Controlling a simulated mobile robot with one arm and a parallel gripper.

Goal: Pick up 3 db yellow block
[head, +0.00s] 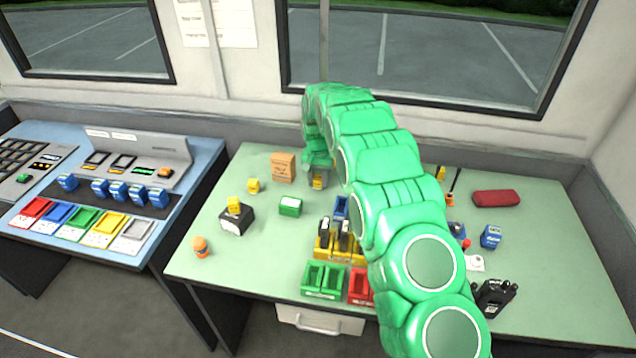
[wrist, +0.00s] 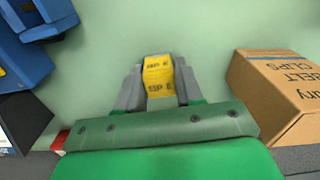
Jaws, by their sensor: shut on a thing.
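A small yellow block (wrist: 158,80) with dark lettering is between the grey fingers of my gripper (wrist: 160,88) in the wrist view; the lettering is too small to read surely. My gripper is shut on it. In the head view, my gripper (head: 317,178) points down at the far part of the green table, and a bit of the yellow block (head: 318,183) shows between the fingers. Whether the block touches the table is hard to tell. Other yellow blocks show in the head view: one (head: 253,185) on the table and one (head: 234,204) on a dark box.
A cardboard box (head: 283,167) stands close left of my gripper, and a green block (head: 290,207) lies nearer. Coloured bins (head: 325,281) stand at the front middle. A red case (head: 496,198) lies at the right. The table's left part (head: 215,240) has free room.

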